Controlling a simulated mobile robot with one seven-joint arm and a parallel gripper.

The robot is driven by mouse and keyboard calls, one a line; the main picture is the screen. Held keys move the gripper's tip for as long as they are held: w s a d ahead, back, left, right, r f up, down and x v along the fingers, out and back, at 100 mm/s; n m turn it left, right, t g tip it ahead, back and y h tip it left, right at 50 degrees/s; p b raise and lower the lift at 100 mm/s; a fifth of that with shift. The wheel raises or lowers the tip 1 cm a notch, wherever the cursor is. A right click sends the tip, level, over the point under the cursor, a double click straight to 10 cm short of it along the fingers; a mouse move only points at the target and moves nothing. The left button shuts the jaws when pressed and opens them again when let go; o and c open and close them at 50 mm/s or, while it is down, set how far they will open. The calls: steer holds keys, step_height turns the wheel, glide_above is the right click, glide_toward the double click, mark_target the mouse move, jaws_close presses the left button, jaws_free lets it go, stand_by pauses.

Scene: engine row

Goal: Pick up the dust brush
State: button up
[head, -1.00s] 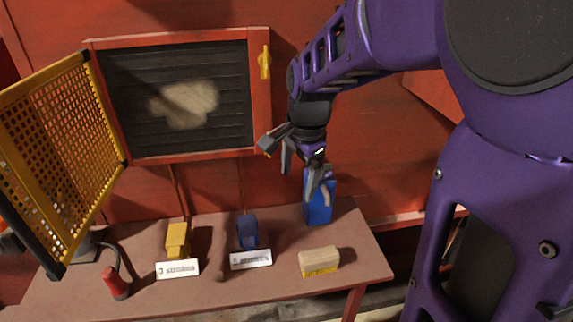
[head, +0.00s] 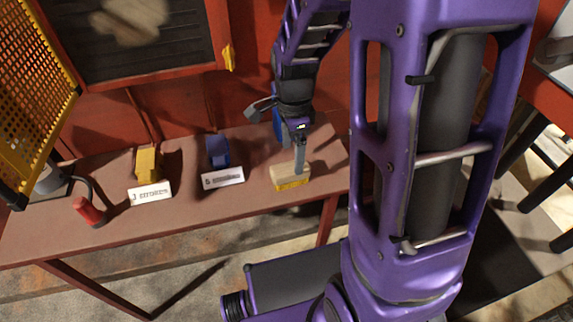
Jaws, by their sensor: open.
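The dust brush (head: 290,182), a pale wooden block with a yellow lower part, lies near the right end of the table (head: 250,200). My gripper (head: 299,165) points down at the brush, with its fingers at the brush's upper right part. It is open. The fingers overlap the brush in the picture, and I cannot tell whether they touch it or straddle it.
A yellow item (head: 148,164) and a blue item (head: 217,150) stand behind white label cards. A red-ended tool (head: 88,211) lies at the left. A blue box (head: 277,126) is mostly hidden behind my gripper. A yellow mesh door (head: 30,90) hangs open at left.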

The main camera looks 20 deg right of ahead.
mark_target(290, 167)
steer(key=f, duration=0.3)
steer(key=f+b, duration=0.1)
steer(key=f, duration=0.1)
steer(key=shift+s+a+f, duration=0.1)
steer(key=shift+a+f, duration=0.15)
steer(key=shift+f, duration=0.05)
jaws_close()
